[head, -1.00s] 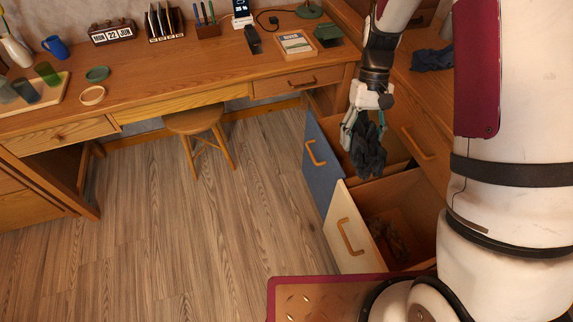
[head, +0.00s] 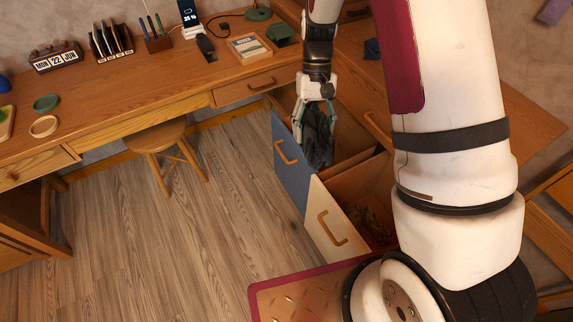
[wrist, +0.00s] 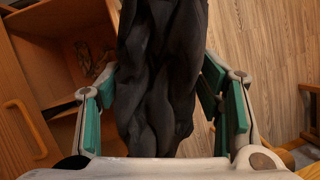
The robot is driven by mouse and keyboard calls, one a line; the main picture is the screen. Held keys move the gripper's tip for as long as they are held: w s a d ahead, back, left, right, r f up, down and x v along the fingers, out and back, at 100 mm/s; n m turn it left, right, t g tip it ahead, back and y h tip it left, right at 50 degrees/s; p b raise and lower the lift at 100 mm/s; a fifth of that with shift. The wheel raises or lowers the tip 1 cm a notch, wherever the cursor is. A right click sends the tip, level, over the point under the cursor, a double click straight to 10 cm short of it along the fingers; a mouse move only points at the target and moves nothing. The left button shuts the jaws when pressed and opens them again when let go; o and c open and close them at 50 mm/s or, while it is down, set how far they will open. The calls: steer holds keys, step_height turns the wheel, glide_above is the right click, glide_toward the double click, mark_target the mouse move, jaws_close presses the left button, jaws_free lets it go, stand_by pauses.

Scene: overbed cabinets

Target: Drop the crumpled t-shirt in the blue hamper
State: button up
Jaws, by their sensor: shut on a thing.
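The crumpled t-shirt (head: 318,138) is dark, nearly black, and hangs from my gripper (head: 314,112). My gripper is shut on it, and the cloth also fills the middle of the wrist view (wrist: 160,70) between the green finger pads. The blue hamper (head: 291,160) is a pulled-out bin with a blue front and an orange handle. The shirt hangs over the opening behind that blue front, at its upper edge. How far its lower end reaches into the bin cannot be told. Part of the bin's inside is hidden by the shirt and gripper.
A cream-fronted bin (head: 326,225) stands open right beside the blue one, with something dark inside, also seen in the wrist view. A wooden desk (head: 120,105) runs along the wall, with a stool (head: 160,137) under it. The floor to the left is clear.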

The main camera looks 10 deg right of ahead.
mark_target(316, 117)
step_height(316, 117, up, 4)
steer(key=p, duration=0.4)
steer(key=shift+s+r, duration=0.1)
